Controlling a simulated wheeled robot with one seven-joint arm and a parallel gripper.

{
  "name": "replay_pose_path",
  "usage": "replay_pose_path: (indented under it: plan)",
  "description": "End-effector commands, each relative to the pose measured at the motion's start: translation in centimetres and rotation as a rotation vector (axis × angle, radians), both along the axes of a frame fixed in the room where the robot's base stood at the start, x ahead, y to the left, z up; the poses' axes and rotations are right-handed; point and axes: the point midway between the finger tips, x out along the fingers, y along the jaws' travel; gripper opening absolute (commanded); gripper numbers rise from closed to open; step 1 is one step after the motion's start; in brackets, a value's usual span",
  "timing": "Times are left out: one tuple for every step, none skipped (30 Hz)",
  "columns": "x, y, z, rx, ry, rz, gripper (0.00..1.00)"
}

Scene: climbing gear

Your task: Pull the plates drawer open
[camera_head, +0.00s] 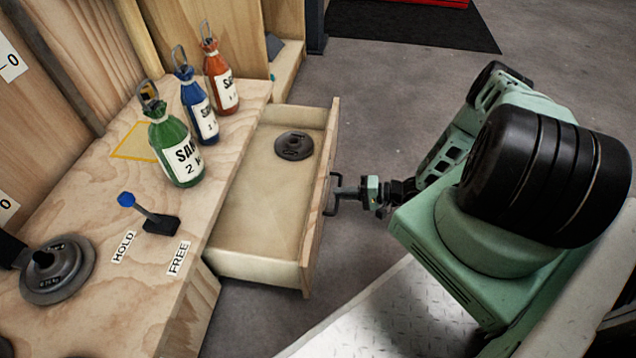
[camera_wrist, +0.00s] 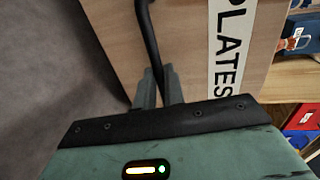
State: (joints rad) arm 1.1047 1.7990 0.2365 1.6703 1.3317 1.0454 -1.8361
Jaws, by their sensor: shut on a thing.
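The wooden plates drawer (camera_head: 310,230) stands pulled out from the wooden bench in the head view. A dark round plate (camera_head: 294,146) lies inside it near the far end, and the rest of its floor is bare. My gripper (camera_head: 336,190) is at the drawer's front, shut on the dark handle (camera_head: 331,203). In the wrist view the fingers of my gripper (camera_wrist: 157,88) close around the black handle bar (camera_wrist: 148,40). The drawer front there carries a white label (camera_wrist: 232,45) reading PLATES.
Green (camera_head: 175,148), blue (camera_head: 197,108) and orange (camera_head: 221,78) sand bottles stand on the bench top. A blue-knobbed lever (camera_head: 148,215) sits by HOLD and FREE labels. A dark weight plate (camera_head: 57,270) is at lower left. Grey floor (camera_head: 400,75) beyond the drawer is clear.

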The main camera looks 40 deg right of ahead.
Motion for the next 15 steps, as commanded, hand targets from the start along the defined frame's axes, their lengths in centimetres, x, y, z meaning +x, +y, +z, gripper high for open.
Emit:
replay_pose_path:
  plan:
    - [-0.8,-1.0,0.2,-0.003,0.000,-0.006,0.00]
    - [-1.3,-1.5,0.2,-0.002,0.001,-0.006,0.00]
    - [-1.8,-2.0,0.2,-0.002,0.001,-0.006,0.00]
    - [-2.2,-2.5,0.1,-0.003,0.000,-0.005,0.00]
    - [-2.6,-2.9,0.1,-0.004,-0.001,-0.005,0.00]
    - [-3.1,-3.3,0.1,-0.003,0.000,-0.005,0.00]
    - [-3.4,-3.6,0.1,-0.002,-0.001,-0.005,0.00]
    - [-3.7,-3.9,0.1,-0.002,-0.001,-0.005,0.00]
    - [-4.0,-4.3,0.0,-0.003,-0.001,-0.004,0.00]
    - [-4.3,-4.5,0.0,-0.003,-0.001,-0.004,0.00]
    - [-4.5,-4.8,0.0,-0.003,-0.001,-0.004,0.00]
    - [-4.7,-5.0,0.0,-0.003,-0.001,-0.004,0.00]
    - [-4.9,-5.1,0.0,-0.003,0.000,-0.003,0.00]
    - [-5.0,-5.3,0.0,-0.003,0.000,-0.004,0.00]
    - [-5.2,-5.4,0.0,-0.003,0.000,-0.004,0.00]
